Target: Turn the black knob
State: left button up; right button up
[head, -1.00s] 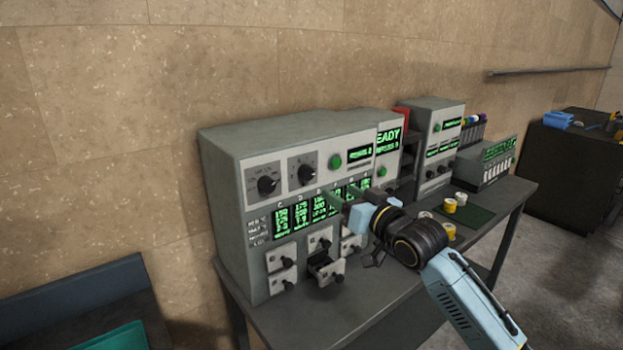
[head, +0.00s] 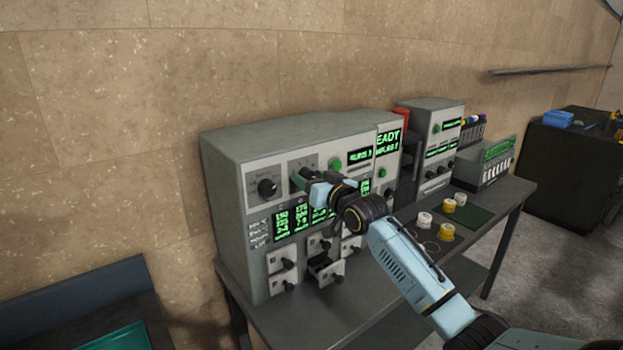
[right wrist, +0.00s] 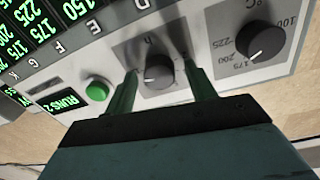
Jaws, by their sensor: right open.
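Two black knobs sit on the grey machine's upper front panel. The left black knob (head: 267,187) is clear in the head view and also shows at the upper right of the right wrist view (right wrist: 262,42), on a dial with temperature marks. The other black knob (right wrist: 158,72) lies between the fingers of my right gripper (right wrist: 157,58); in the head view it is mostly hidden. My right gripper (head: 302,179) is open, its fingers on either side of that knob. I cannot tell whether they touch it. My left gripper is not in view.
A green button (head: 335,163) is right of the gripper, with green displays (head: 292,221) below. Several small drawers (head: 282,262) with black knobs are lower on the machine (head: 222,190); one is pulled out. Yellow and white rolls (head: 446,233) stand on the bench.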

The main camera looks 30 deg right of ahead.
jog(key=c, duration=1)
jog(key=shift+o, duration=0.2)
